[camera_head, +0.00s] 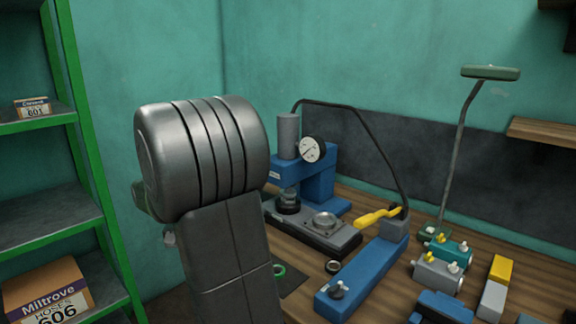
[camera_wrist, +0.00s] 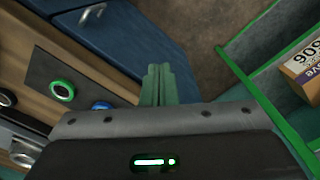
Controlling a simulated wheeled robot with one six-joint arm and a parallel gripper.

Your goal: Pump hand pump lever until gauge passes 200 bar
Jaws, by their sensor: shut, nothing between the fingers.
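The hand pump (camera_head: 362,275) is a long blue body on the bench, with a grey block at its far end. Its yellow lever (camera_head: 375,217) lies low and nearly level beside that block. A black hose arches from there to the blue press (camera_head: 318,188). The round white gauge (camera_head: 311,149) is on the press; its dark needle is too small to read. My gripper (camera_wrist: 158,84) shows in the wrist view with its fingers together and empty, over the bench's front edge and floor, away from the lever. In the head view my arm hides it.
The wooden bench (camera_head: 308,292) also holds a green ring (camera_head: 279,271), valve blocks (camera_head: 437,272) and a lamp (camera_head: 490,73). A green shelf rack (camera_head: 88,150) with boxes (camera_head: 47,293) stands at left. In the wrist view, blue cabinet fronts (camera_wrist: 120,38) lie below the bench.

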